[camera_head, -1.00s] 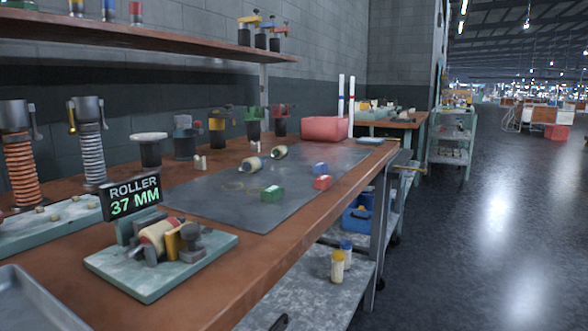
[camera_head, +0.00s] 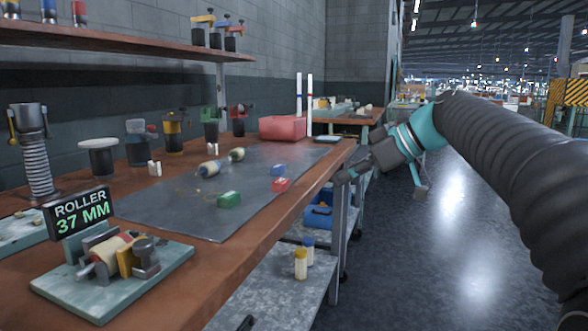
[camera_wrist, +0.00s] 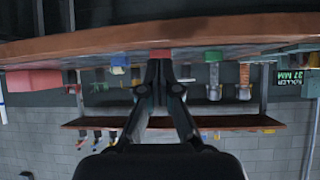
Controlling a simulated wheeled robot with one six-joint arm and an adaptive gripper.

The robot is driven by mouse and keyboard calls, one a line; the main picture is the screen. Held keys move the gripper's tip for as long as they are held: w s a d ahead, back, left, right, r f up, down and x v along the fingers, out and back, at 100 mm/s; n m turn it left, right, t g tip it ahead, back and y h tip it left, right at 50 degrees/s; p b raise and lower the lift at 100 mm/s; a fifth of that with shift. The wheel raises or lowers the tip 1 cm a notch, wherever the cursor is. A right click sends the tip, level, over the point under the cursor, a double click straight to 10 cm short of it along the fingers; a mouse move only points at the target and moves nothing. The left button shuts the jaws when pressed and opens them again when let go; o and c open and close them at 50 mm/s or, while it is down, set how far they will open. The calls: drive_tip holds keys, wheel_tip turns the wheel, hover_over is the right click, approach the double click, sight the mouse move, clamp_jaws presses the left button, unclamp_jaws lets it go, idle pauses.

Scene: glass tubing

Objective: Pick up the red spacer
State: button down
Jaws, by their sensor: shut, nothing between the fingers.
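The red spacer (camera_head: 280,184) is a small red block on the dark grey mat (camera_head: 180,218), near its right edge. A blue block (camera_head: 278,170) sits just behind it, and a green block (camera_head: 229,199) lies to its front left. My gripper (camera_head: 340,177) is at the bench's right edge, apart from the spacer and to its right. In the upside-down wrist view, my gripper (camera_wrist: 160,66) shows its fingers together and empty, and the red spacer (camera_wrist: 160,53) appears just beyond the fingertips.
The brown bench (camera_head: 215,262) carries a roller fixture (camera_head: 115,262) with a "ROLLER 37 MM" sign (camera_head: 80,212). Two cream rollers lie on the mat behind the blocks. A red bin (camera_head: 283,128) stands at the back. A shelf (camera_head: 120,44) runs above. The floor at right is open.

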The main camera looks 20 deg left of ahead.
sight(278, 180)
drive_tip(key=a, duration=0.4)
drive_tip(key=w+a, duration=0.1)
drive_tip(key=a, duration=0.3)
drive_tip(key=w+a+p, duration=0.1)
drive_tip(key=a, duration=0.3)
drive_tip(key=shift+w+a+f, duration=0.1)
drive_tip(key=shift+a+f, duration=0.05)
drive_tip(key=shift+a, duration=0.1)
drive_tip(key=shift+d+f+b, duration=0.1)
drive_tip(key=shift+f+b, duration=0.2)
drive_tip(key=shift+f, duration=0.2)
